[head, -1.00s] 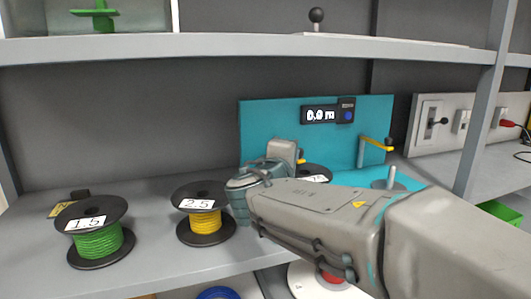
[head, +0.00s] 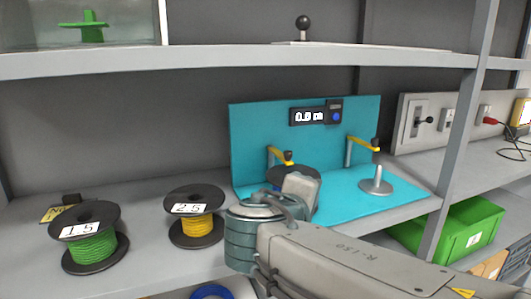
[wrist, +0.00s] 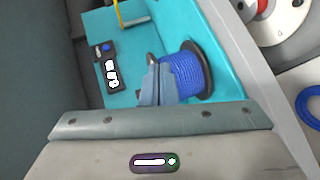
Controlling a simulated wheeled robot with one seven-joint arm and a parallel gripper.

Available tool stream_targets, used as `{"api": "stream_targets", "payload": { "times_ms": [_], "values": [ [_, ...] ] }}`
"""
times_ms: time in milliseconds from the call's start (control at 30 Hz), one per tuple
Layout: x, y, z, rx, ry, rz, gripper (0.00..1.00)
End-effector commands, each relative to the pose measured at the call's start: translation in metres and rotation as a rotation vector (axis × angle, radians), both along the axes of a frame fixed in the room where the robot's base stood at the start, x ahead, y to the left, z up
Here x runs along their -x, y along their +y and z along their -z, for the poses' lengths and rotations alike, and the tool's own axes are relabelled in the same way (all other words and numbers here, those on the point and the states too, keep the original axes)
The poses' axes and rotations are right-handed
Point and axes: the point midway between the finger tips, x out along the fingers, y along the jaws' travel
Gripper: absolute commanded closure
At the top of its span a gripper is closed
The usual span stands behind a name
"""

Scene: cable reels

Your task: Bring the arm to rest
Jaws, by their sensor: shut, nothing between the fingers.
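My arm reaches in from the lower right of the head view, in front of the teal station (head: 250,135). My gripper (wrist: 152,88) shows in the wrist view with its fingers shut and nothing between them. In the head view the fingers are hidden behind my wrist. A reel of blue cable (wrist: 182,76) with black flanges is close beside the fingertips in the wrist view; whether they touch it is unclear. The same reel is partly hidden behind my wrist in the head view.
A green reel marked 1.5 (head: 92,246) and a yellow reel marked 2.5 (head: 195,226) stand left on the shelf. The station has a display (head: 308,116) and a post with a yellow arm (head: 376,184). A grey upright (head: 462,140) and a green bin (head: 465,232) are right.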

Motion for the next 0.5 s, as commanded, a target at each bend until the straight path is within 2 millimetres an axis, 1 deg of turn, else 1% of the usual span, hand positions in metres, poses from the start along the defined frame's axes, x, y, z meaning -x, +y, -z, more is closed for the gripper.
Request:
{"api": "stream_targets", "payload": {
  "times_ms": [33, 100, 200, 333, 400, 500],
  "values": [
    [0.006, -0.020, -0.003, -0.059, 0.065, 0.062, 1.00],
    [0.018, -0.040, 0.011, -0.153, 0.153, 0.137, 1.00],
    [0.038, -0.060, 0.029, -0.299, 0.263, 0.243, 1.00],
    [0.067, -0.075, 0.046, -0.509, 0.377, 0.378, 1.00],
    [0.083, -0.078, 0.051, -0.632, 0.425, 0.449, 1.00],
    [0.102, -0.077, 0.054, -0.805, 0.470, 0.540, 1.00]
  ]
}}
